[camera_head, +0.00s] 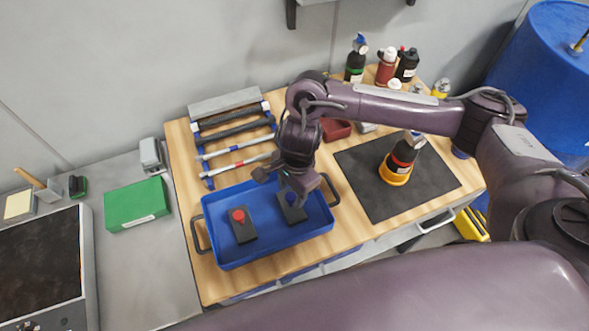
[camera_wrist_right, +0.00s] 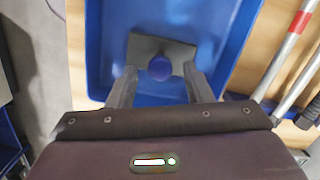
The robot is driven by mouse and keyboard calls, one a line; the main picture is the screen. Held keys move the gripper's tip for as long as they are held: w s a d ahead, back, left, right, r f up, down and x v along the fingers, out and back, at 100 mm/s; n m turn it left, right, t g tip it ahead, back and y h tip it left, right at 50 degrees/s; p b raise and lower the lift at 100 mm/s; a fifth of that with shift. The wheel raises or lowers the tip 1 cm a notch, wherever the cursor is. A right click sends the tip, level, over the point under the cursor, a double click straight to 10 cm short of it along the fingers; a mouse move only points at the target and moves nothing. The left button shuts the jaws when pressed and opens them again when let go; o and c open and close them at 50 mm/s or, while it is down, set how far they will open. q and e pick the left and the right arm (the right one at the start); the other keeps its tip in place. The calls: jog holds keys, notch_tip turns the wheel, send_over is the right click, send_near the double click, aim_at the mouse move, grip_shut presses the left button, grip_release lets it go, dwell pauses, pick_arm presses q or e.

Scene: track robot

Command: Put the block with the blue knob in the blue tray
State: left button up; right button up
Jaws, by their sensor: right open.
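The blue tray (camera_head: 268,256) lies on the wooden bench; it also shows in the right wrist view (camera_wrist_right: 110,30). The dark block with the blue knob (camera_head: 291,214) sits inside it, at its right side, partly hidden by my gripper in the head view. In the right wrist view the blue knob (camera_wrist_right: 160,68) lies between the fingers, in line with their tips. My right gripper (camera_head: 296,188) is open just over this block. A similar block with a red knob (camera_head: 239,224) sits in the tray to its left. My left gripper is not in view.
A rack of rods (camera_head: 235,135) stands behind the tray. A dark mat (camera_head: 432,178) with a black-and-orange object (camera_head: 400,162) lies to the right. Bottles (camera_head: 386,68) stand at the back. A green box (camera_head: 137,204) is on the grey counter to the left.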

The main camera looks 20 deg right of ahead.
notch_tip(320, 180, up, 9)
jog(key=d, duration=0.1)
jog(key=shift+w, duration=0.15)
jog(key=shift+f, duration=0.1)
dwell(0.6)
